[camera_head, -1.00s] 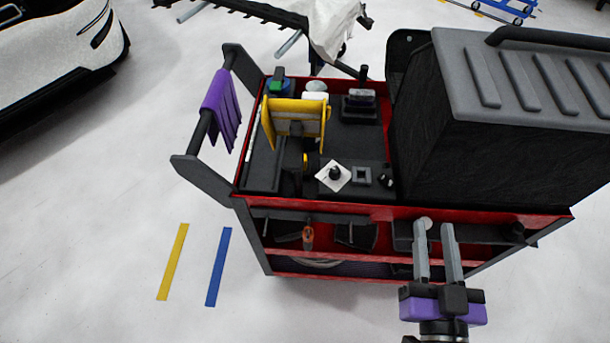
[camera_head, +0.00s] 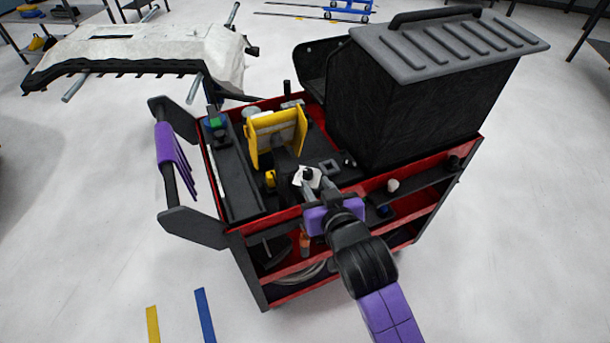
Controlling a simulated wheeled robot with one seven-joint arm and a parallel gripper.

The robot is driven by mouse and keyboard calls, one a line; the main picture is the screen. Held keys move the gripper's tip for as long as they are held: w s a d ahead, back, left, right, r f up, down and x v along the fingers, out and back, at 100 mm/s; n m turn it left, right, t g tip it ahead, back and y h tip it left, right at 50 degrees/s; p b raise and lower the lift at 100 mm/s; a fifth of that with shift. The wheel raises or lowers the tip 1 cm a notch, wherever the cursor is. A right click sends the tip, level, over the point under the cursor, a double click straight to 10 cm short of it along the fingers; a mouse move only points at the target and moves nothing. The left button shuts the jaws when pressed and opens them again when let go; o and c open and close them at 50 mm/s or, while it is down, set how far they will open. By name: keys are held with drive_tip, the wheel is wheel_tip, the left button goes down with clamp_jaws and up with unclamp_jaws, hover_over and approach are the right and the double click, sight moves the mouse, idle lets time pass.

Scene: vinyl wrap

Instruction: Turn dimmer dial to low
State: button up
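The dimmer dial (camera_head: 308,173) is a small black knob on a white square plate (camera_head: 316,174), on the cart's top near its front edge. My gripper (camera_head: 316,184) reaches over the cart's front edge with its grey fingers at the near side of the plate. The fingers are apart, with a gap between them, and hold nothing that I can see. They partly cover the plate. I cannot tell whether a finger touches the knob. The knob's setting is too small to read.
The red and black cart (camera_head: 246,229) has open shelves below. A yellow holder (camera_head: 276,136) stands just behind the dial, and a small dark square block (camera_head: 330,166) lies right of it. A large black box (camera_head: 405,100) with a grey lid fills the cart's right side.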

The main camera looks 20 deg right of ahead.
sight(308, 172)
drive_tip(key=x, duration=0.7)
drive_tip(key=shift+c, duration=0.2)
clamp_jaws()
